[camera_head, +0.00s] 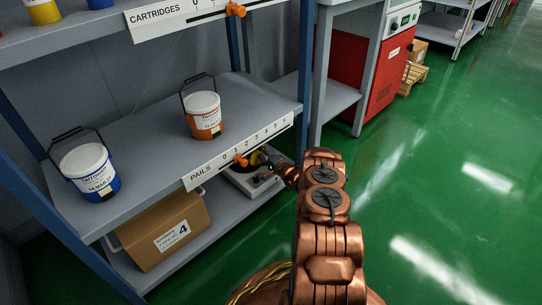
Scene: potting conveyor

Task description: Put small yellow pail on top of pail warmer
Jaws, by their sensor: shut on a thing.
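My gripper (264,157) reaches in at the front edge of the pail shelf, mostly hidden behind my own arm. It is shut on a small yellow thing, which looks like the small yellow pail (255,159); only a small patch of it shows. Just below is a pale, low appliance with a dark round top (247,184), on the lower shelf; it looks like the pail warmer. The yellow pail appears above this top, but I cannot tell whether they touch.
The pail shelf (150,150) holds a white-and-orange pail (204,117) and a white-and-blue pail (88,171). An orange slider (240,160) sits on the PAILS scale. A cardboard box (163,230) stands on the lower shelf. The green floor at right is clear.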

